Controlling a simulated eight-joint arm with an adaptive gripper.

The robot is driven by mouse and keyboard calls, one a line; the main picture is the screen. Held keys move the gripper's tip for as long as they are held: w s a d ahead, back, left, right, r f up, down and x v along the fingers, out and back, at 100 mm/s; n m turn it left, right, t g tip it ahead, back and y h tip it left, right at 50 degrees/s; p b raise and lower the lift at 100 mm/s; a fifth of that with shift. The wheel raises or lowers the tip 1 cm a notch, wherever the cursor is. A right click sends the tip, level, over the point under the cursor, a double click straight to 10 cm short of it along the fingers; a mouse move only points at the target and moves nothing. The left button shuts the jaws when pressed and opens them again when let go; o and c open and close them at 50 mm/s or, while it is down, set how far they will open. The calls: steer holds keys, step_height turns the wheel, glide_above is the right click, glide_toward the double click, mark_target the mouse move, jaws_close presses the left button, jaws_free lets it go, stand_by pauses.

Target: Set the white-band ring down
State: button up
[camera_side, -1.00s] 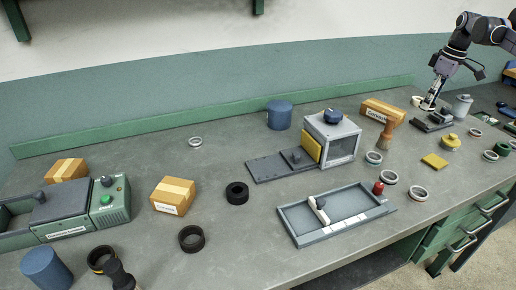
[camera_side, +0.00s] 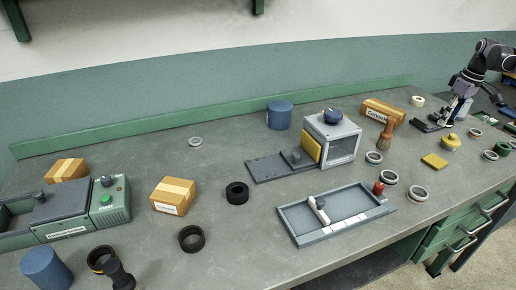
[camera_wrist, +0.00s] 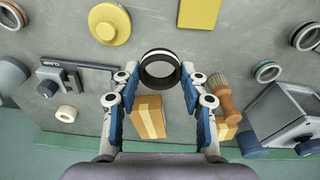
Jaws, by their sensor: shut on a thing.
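The white-band ring (camera_wrist: 160,69), dark with a pale band, sits between my fingertips in the wrist view. My gripper (camera_wrist: 160,78) is shut on it, one blue-padded finger on each side. In the side view my gripper (camera_side: 444,121) is at the far right of the bench, near a dark fixture (camera_side: 428,124). The ring is too small and covered to make out clearly there, and I cannot tell its exact height above the bench.
A yellow knobbed disc (camera_wrist: 110,22), a yellow pad (camera_wrist: 198,12) and a brush (camera_wrist: 225,100) lie around the ring. A cream roll (camera_side: 417,100) stands behind the fixture. Other rings (camera_side: 389,177) lie nearer the front edge. A grey-framed box machine (camera_side: 332,138) stands to the left.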

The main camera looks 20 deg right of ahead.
glide_above(402, 140)
steer(key=f, duration=0.6)
steer(key=shift+s+f, duration=0.2)
steer(key=shift+s, duration=0.1)
steer(key=shift+f, duration=2)
steer(key=shift+f, duration=0.1)
steer(key=o, duration=1.2)
steer(key=shift+c, duration=0.2)
